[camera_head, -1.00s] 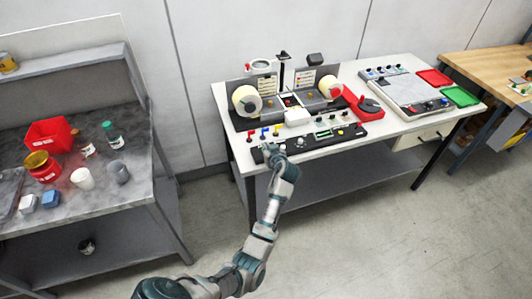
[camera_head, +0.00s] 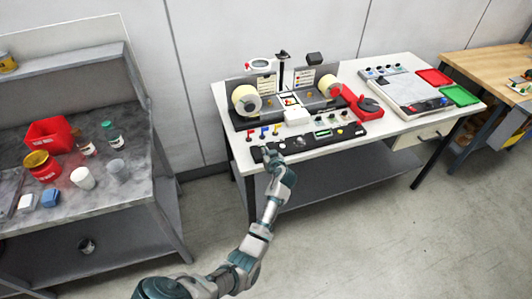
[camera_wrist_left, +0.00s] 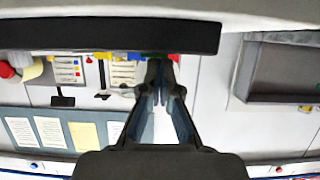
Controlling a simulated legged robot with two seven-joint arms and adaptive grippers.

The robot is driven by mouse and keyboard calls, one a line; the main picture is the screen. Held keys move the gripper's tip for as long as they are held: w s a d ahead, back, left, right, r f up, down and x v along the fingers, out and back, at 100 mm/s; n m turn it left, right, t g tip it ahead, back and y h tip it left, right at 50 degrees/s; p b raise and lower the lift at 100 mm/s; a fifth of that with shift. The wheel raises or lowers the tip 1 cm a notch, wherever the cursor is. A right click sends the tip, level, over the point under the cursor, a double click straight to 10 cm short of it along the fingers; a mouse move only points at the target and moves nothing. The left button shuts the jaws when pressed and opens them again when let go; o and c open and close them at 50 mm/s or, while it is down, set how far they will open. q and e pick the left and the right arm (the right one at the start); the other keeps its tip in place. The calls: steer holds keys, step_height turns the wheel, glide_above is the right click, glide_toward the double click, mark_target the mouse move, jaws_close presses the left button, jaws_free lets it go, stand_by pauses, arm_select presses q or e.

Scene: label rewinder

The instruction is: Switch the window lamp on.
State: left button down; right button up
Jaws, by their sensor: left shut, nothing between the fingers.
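The label rewinder (camera_head: 288,104) stands on the white table, with a label roll at each side. Between the rolls is a small window panel (camera_head: 291,100), which looks bright and white. A black control strip (camera_head: 310,145) with several knobs and buttons runs along the table's front. My left gripper (camera_head: 271,152) is at the strip's left end, shut and empty; its tips are too small to tell whether they touch a control. In the left wrist view its fingers (camera_wrist_left: 160,72) reach toward the dark strip (camera_wrist_left: 110,38). My right gripper is not in view.
Small red, blue and yellow levers (camera_head: 263,132) stand just behind the strip's left end. A red dispenser (camera_head: 362,103) is to the right. A grey bench (camera_head: 130,185) with jars and a red bin (camera_head: 48,132) stands at the left. The floor in front is clear.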

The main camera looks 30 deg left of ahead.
arm_select(q)
steer(key=shift+d, duration=0.45)
steer(key=shift+d+r, duration=0.3)
steer(key=shift+r, duration=0.15)
steer(key=shift+r+p, duration=0.45)
steer(key=shift+a, duration=0.35)
steer(key=shift+a+f, duration=0.1)
steer(key=shift+a, duration=0.1)
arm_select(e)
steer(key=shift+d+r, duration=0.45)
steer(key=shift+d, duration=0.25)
arm_select(q)
steer(key=shift+d, duration=0.1)
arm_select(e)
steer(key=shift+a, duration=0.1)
